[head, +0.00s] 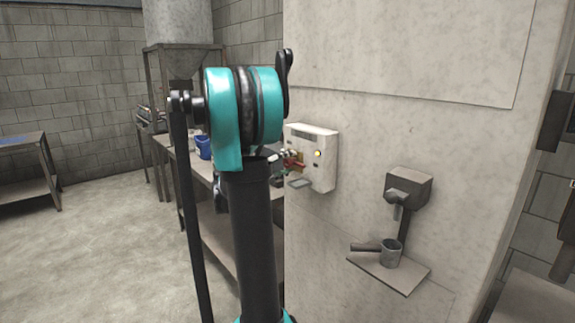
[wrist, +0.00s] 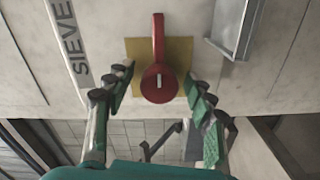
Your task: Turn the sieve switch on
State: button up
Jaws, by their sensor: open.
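In the wrist view, the sieve switch (wrist: 158,86) is a red rotary knob with a long handle and a small white mark, on a yellow plate (wrist: 180,52). A label reading "SIEVE" (wrist: 65,38) is beside it. My gripper (wrist: 160,82) is open, with one finger on each side of the red knob; I cannot tell whether either finger touches it. In the head view, the switch's red part (head: 296,164) shows small on the side of a white control box (head: 322,160), partly hidden. My gripper there is mostly hidden behind my arm.
A grey dispenser (head: 408,187) with a cup (head: 391,252) on a small shelf is on the pillar to the right. A workbench (head: 225,220) with a blue container (head: 203,147) stands behind my arm. A metal hopper (head: 178,25) is at the back. Open floor lies left.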

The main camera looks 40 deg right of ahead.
jog(key=a, duration=1.2)
jog(key=shift+s, duration=0.45)
